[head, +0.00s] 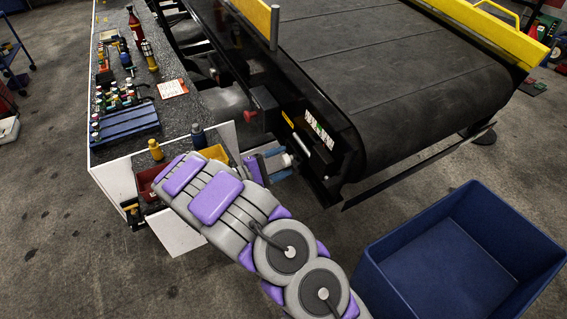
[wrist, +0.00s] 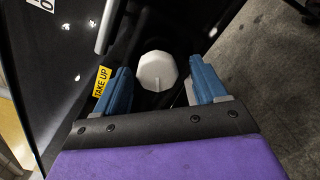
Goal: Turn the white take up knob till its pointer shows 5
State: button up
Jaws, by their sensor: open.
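The white take up knob (wrist: 158,71) is a faceted round knob in the wrist view, just ahead of my gripper (wrist: 160,88). The two blue fingers stand apart, one to each side of and short of the knob, with gaps visible. A yellow label reading TAKE UP (wrist: 102,82) sits left of the knob, partly behind the left finger. A faint ridge shows on the knob's lower face, but I cannot read the pointer or any scale numbers. In the head view my gripper (head: 281,166) reaches the loader's side panel, and the knob (head: 287,160) shows small at its fingertips.
The black conveyor belt (head: 400,85) with yellow guards rises behind the panel. A red knob (head: 250,116) sticks out up and left of my gripper. A workbench (head: 110,160) with bottles and tools stands left. A blue bin (head: 390,275) stands on the floor at right.

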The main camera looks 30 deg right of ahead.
jog(key=shift+a+r, duration=0.15)
jog(key=shift+a, duration=0.55)
jog(key=shift+d, duration=1.1)
jog(key=shift+c, duration=1.4)
jog(key=c, duration=0.3)
jog(key=shift+a, duration=0.45)
jog(key=shift+c, duration=2.3)
